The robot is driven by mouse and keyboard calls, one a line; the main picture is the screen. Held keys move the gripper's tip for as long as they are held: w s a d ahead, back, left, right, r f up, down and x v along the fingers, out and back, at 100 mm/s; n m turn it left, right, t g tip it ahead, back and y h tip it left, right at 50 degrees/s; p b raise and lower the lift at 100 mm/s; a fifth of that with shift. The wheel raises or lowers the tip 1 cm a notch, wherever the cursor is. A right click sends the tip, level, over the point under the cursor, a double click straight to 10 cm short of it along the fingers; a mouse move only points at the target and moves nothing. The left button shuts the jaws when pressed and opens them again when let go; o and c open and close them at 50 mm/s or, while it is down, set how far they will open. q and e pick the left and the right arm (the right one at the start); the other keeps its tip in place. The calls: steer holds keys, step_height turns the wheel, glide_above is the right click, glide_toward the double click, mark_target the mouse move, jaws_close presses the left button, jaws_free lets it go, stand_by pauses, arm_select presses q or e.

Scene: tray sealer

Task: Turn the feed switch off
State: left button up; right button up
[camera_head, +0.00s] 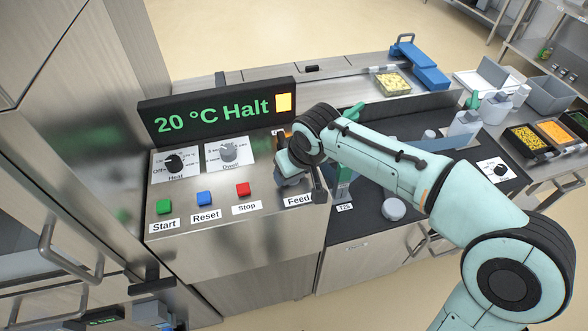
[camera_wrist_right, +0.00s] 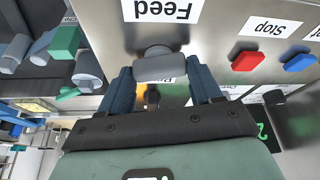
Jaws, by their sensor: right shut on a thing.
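The feed switch is a grey knob (camera_wrist_right: 158,66) beside the white Feed label, seen in the right wrist view. My right gripper (camera_wrist_right: 161,86) has its two blue fingers on either side of the knob and is shut on it. In the head view my right gripper (camera_head: 301,180) is over the panel's right end, above the Feed label (camera_head: 298,200). There the arm and gripper hide most of the switch, and its setting cannot be read. My left gripper is not in view.
The panel (camera_head: 200,250) also carries a green Start button (camera_head: 164,206), a blue Reset button (camera_head: 204,198), a red Stop button (camera_head: 243,189), and Heat (camera_head: 174,163) and Dwell (camera_head: 229,152) knobs. The display (camera_head: 218,112) behind reads "20 °C Halt". Bottles and food trays stand at right.

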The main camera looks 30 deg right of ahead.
steer(key=shift+m+h, duration=0.5)
steer(key=shift+m, duration=1.1)
steer(key=o, duration=1.1)
steer(key=shift+a, duration=0.1)
steer(key=shift+c, duration=0.2)
steer(key=p+v, duration=0.1)
steer(key=v, duration=1.2)
steer(key=shift+r+p, duration=0.25)
steer(key=shift+p, duration=0.15)
steer(key=shift+a, duration=0.1)
